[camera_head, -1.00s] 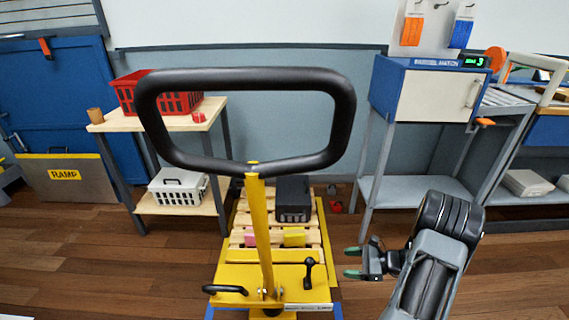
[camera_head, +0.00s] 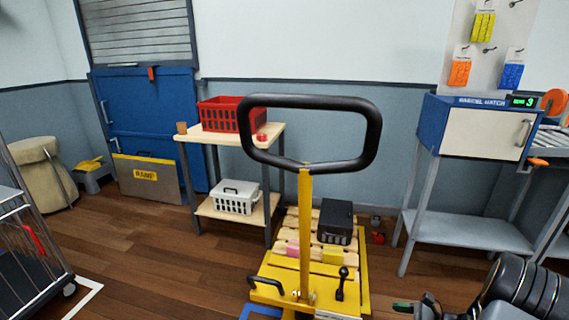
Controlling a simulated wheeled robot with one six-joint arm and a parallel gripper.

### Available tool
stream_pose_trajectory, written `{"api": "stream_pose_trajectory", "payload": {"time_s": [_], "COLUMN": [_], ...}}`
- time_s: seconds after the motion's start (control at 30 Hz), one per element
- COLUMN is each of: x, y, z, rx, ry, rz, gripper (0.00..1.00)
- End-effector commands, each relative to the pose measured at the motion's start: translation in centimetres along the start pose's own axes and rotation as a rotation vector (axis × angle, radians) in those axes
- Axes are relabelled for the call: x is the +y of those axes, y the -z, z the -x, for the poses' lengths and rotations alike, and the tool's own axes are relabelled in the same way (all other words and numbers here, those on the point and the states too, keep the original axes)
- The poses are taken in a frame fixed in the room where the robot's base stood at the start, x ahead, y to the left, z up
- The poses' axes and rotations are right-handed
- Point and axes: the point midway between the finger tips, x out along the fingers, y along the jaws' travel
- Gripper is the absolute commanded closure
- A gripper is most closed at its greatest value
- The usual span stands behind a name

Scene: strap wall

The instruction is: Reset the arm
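My arm is at the bottom right of the head view, with dark rounded links and a grey link cut off by the lower edge. My gripper (camera_head: 410,309) points left, low beside the yellow pallet jack (camera_head: 306,215). One green fingertip shows; the other is below the frame, so the opening between them is hidden. Nothing is seen held in the visible part.
The jack's black loop handle (camera_head: 372,135) rises in front. Its wooden pallet carries a dark case (camera_head: 335,222) and pink and yellow blocks. A blue-white cabinet (camera_head: 480,130) stands right, a wooden table (camera_head: 190,137) left. Floor (camera_head: 150,235) is open at left.

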Motion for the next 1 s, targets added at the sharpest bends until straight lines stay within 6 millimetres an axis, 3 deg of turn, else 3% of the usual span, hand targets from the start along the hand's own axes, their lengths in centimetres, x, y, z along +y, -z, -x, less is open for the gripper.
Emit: {"api": "stream_pose_trajectory", "payload": {"time_s": [0.03, 0.27, 0.47, 0.67, 0.8, 1.0], "x": [-0.2, 0.0, 0.6, 1.9, 3.7, 5.9], "y": [-1.5, -6.1, -12.8, -22.2, -31.4, -41.5], "z": [0.2, 0.4, 0.4, 1.1, 2.6, 5.4], "rx": [0.012, 0.074, 0.156, 0.279, 0.409, 0.584], "ry": [-0.021, -0.122, -0.271, -0.476, -0.667, -0.866], "rz": [0.024, 0.131, 0.296, 0.563, 0.87, 1.318], "gripper": [0.33, 0.33, 0.33, 0.33, 0.33, 0.33]}}
